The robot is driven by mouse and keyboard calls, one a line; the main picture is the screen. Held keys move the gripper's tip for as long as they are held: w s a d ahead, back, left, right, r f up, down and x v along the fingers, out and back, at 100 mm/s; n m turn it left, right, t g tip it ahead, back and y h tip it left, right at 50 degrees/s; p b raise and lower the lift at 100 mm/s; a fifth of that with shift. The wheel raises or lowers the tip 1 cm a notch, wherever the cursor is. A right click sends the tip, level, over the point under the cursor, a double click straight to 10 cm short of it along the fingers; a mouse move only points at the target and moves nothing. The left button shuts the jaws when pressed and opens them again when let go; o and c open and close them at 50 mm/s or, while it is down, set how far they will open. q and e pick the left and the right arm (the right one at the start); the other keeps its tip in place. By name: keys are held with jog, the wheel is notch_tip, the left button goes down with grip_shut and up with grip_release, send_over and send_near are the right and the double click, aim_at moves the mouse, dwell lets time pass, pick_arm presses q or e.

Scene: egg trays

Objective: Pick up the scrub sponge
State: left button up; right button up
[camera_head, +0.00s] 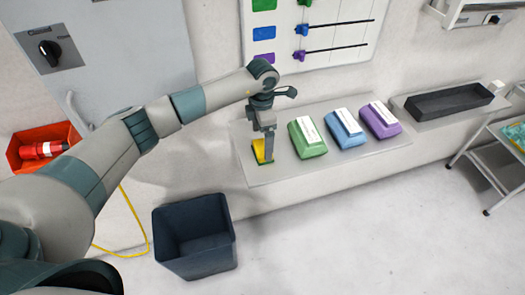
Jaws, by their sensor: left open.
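The scrub sponge (258,150), yellow with a green layer at its base, sits near the left end of the pale wall shelf (275,175). My left gripper (268,153) reaches down over the sponge from above. It is open, with a grey finger in front of the sponge's right part. The finger hides some of the sponge, and I cannot tell whether it touches it. My right gripper does not show.
Green (307,138), blue (344,128) and purple (380,120) packs stand on the shelf right of the sponge. A black tray (449,102) lies further right. A dark bin (195,237) stands on the floor below. A red box (27,150) is at the left.

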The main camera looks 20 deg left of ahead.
aim_at(263, 147)
pick_arm(q)
notch_tip(263, 147, down, 5)
jog(key=shift+w+f+b, duration=0.1)
jog(key=shift+b, duration=0.8)
jog(key=c, duration=1.1)
jog(key=shift+c, duration=0.2)
